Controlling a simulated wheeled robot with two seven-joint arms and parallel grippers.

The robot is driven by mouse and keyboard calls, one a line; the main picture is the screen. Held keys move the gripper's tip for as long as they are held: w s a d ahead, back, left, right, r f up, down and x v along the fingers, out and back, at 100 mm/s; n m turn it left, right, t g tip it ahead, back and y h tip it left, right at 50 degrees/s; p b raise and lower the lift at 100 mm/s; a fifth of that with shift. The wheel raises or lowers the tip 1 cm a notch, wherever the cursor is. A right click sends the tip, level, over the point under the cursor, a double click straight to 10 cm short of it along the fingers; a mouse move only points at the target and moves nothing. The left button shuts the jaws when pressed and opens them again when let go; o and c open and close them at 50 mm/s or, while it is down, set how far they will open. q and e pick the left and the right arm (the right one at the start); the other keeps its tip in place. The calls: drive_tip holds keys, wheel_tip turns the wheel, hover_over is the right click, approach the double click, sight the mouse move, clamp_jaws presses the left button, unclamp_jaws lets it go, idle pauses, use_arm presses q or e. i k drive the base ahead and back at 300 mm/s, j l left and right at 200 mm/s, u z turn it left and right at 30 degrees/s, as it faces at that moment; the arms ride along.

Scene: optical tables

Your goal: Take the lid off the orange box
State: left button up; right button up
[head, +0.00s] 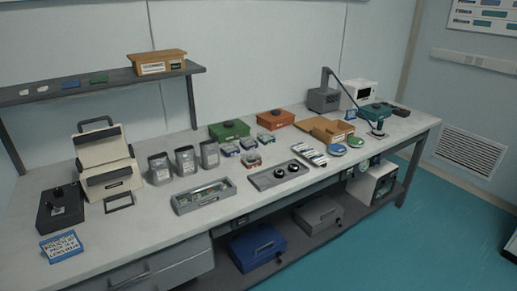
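The orange box (275,119) stands at the back of the long workbench, right of the middle. Its lid is on, with a small dark knob on top. A similar green box (229,131) with a dark knob stands to its left. Neither of my grippers shows in the head view.
Small clear-sided containers (250,144) sit in front of the orange box. A cardboard box (328,129) stands to its right. A grey panel with dark knobs (279,175) and a grey tray (203,196) lie nearer the bench's front edge. A shelf (110,80) hangs at back left.

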sight(260, 164)
drive_tip(key=l+u, duration=0.1)
drive_tip(key=u, duration=0.5)
drive_tip(key=i+l+u, duration=0.1)
drive_tip(key=l+u, duration=0.25)
drive_tip(key=l, duration=0.3)
drive_tip(key=l+u, duration=0.35)
drive_tip(key=l, duration=0.3)
drive_tip(key=l+u, duration=0.3)
drive_tip(key=l, duration=0.35)
drive_tip(key=k, duration=0.05)
